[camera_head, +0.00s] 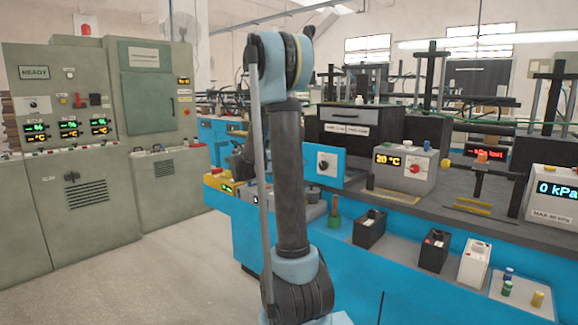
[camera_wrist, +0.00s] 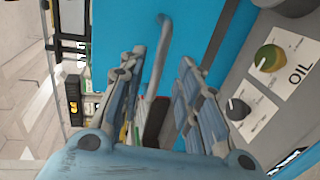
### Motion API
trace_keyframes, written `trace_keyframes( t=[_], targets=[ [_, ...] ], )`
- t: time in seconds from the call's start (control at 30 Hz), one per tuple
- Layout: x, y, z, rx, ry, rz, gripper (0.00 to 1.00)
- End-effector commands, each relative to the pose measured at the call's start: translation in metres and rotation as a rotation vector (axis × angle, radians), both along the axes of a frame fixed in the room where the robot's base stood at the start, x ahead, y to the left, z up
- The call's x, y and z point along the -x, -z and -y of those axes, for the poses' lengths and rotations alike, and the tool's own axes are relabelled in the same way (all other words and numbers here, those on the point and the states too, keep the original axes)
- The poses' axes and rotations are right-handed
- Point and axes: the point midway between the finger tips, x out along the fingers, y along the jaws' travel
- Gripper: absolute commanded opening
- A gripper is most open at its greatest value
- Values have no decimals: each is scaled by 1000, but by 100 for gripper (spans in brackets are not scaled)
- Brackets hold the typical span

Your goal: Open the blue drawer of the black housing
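The black housing (camera_head: 367,121) stands on the bench right of my arm in the head view, with a pale label and a small handle on its front. A blue front (camera_head: 334,167) with a white plate and dark knob sits low at its left, partly behind my arm. In the wrist view a blue face (camera_wrist: 205,22) fills the upper middle, with a grey bar handle (camera_wrist: 165,35) on it. My gripper (camera_wrist: 162,57) is open, its fingers on either side of the bar in the picture. Contact cannot be told. In the head view my gripper is hidden behind my arm.
In the wrist view, a grey panel (camera_wrist: 285,25) with a yellow-green knob, a dark knob and an OIL label lies to the right. In the head view, a temperature box (camera_head: 408,172) and several small containers stand right of my arm. The floor (camera_head: 150,280) at left is clear.

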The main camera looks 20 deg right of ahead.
Motion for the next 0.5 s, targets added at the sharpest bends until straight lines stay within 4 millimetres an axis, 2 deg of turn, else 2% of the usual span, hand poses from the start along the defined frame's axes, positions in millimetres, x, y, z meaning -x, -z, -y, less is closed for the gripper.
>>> trace_keyframes(
  t=[0.03, 0.2, 0.5],
  targets=[
    [4, -2, -10, 0, -3, 0, 31],
    [17, -7, -33, 1, -3, -1, 31],
    [29, -12, -51, 0, -1, -1, 31]
  ],
)
